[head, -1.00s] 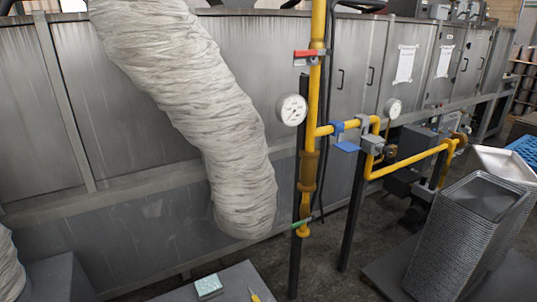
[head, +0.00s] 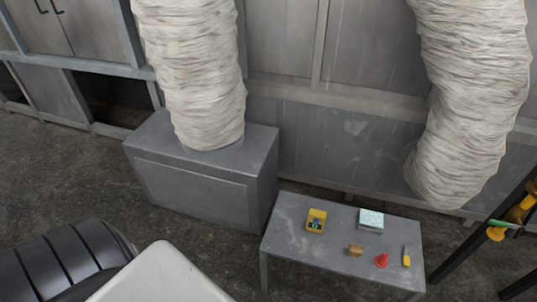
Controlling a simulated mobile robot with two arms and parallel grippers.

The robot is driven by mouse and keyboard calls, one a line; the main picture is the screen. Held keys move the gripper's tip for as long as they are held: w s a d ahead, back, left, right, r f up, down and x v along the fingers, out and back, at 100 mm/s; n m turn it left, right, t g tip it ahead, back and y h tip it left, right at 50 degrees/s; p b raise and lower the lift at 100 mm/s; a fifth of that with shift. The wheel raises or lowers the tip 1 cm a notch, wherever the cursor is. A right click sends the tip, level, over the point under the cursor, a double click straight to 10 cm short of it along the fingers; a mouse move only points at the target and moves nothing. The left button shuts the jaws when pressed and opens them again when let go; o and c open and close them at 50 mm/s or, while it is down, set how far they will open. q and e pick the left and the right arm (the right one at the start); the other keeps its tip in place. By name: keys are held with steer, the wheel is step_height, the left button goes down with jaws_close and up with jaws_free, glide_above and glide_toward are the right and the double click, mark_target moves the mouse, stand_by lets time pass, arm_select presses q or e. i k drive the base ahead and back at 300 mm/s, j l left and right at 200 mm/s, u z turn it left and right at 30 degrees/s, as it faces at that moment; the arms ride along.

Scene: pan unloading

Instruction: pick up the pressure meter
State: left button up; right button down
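A small grey table (head: 285,243) stands at the lower right of the head view with several small objects on it. A yellow device with a dark face (head: 316,220) lies near the table's back left; it may be the pressure meter, but it is too small to tell for sure. The round white gauges on the yellow pipe are out of this view. Neither of my grippers is in view.
Also on the table are a pale teal-topped block (head: 371,219), a brown block (head: 355,250), a red cone-like object (head: 381,261) and a yellow-handled tool (head: 406,257). A grey metal box (head: 205,185) stands left of the table. Yellow piping (head: 514,215) is at the right edge.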

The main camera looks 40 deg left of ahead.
mark_target(314, 213)
steer(key=u, duration=0.7)
